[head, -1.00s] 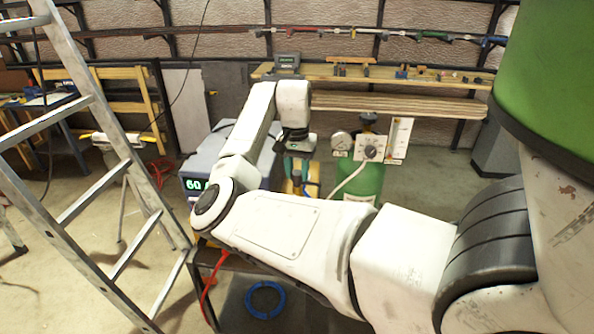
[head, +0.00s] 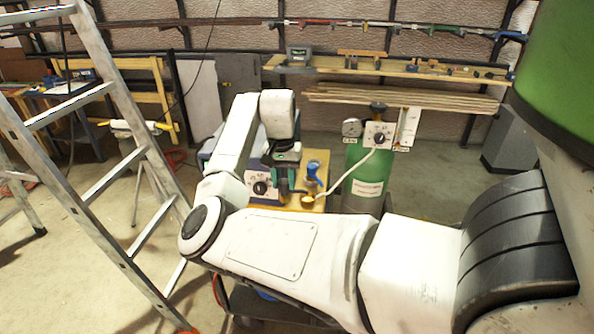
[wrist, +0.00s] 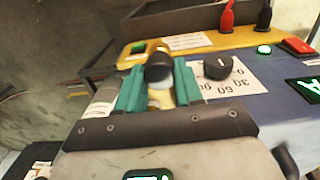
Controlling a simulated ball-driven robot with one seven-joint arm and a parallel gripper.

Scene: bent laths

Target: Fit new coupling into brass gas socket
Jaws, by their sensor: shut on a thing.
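My gripper (wrist: 159,84) has two teal fingers closed on a dark, round-ended coupling (wrist: 158,68) with a paler part below it. In the head view, my gripper (head: 286,180) hangs downward above the yellow-topped welding unit. A small brass-coloured socket (head: 308,201) sits low, just right of my gripper, at the end of a pale hose (head: 350,180). The coupling and socket look apart in the head view; the depth gap is unclear. I cannot make out the socket in the wrist view.
A green gas cylinder (head: 362,196) with a gauge and a dial box stands right of the unit. A blue fitting (head: 312,174) stands behind the socket. An aluminium ladder (head: 122,170) is at left.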

